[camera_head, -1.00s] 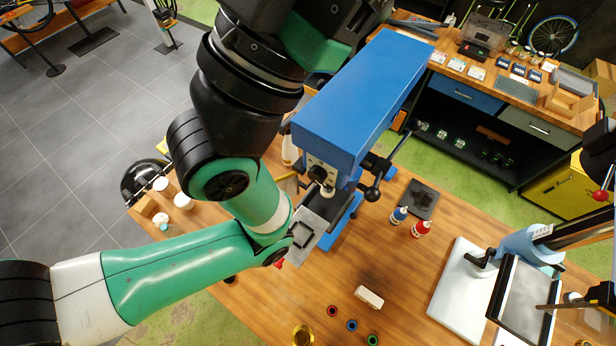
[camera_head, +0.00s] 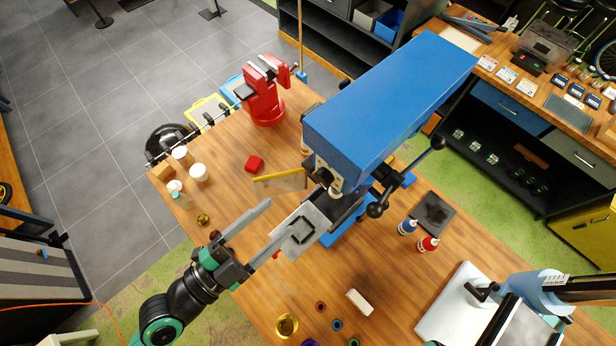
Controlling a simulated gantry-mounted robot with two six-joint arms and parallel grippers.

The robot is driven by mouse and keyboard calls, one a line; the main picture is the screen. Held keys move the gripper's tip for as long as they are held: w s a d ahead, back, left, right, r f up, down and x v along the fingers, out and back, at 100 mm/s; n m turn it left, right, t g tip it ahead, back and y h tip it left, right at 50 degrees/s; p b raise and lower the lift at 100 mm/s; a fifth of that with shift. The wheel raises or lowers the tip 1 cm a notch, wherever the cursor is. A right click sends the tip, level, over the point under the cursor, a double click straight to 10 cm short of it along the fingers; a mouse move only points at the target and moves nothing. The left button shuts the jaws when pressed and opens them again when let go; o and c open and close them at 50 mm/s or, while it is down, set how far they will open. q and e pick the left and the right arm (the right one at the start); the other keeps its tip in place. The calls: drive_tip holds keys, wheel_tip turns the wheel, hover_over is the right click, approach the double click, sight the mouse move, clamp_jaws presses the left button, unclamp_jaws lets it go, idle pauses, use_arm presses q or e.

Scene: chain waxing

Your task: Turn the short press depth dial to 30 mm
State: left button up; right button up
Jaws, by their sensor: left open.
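The blue press (camera_head: 385,105) stands on the wooden bench. Its front end carries a small beige panel (camera_head: 322,172) with a dark round knob (camera_head: 326,181), which may be the depth dial. The marks and setting are too small to read. My left gripper (camera_head: 279,216) reaches in from the lower left. Its two grey fingers are spread wide and hold nothing. They are in front of the press, below and left of the knob in the picture, near the grey plate (camera_head: 303,228). I cannot tell whether the lower finger touches that plate. My right gripper does not show.
A red vise (camera_head: 264,92) stands at the bench's far left. A black lever handle (camera_head: 377,208) sticks out on the press's right. Blue (camera_head: 407,227) and red (camera_head: 428,244) bottles stand right of it. Small rings and a white block (camera_head: 359,302) lie in front.

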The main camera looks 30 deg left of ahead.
use_arm(q)
drive_tip(key=b, duration=0.4)
approach(320, 181)
drive_tip(key=w, duration=0.3)
drive_tip(key=x, duration=0.3)
drive_tip(key=p+x, duration=0.1)
drive_tip(key=x, duration=0.1)
drive_tip(key=shift+w+d+r, duration=0.1)
drive_tip(key=shift+d, duration=0.3)
drive_tip(key=shift+w+d, duration=0.1)
drive_tip(key=shift+w, duration=0.2)
clamp_jaws()
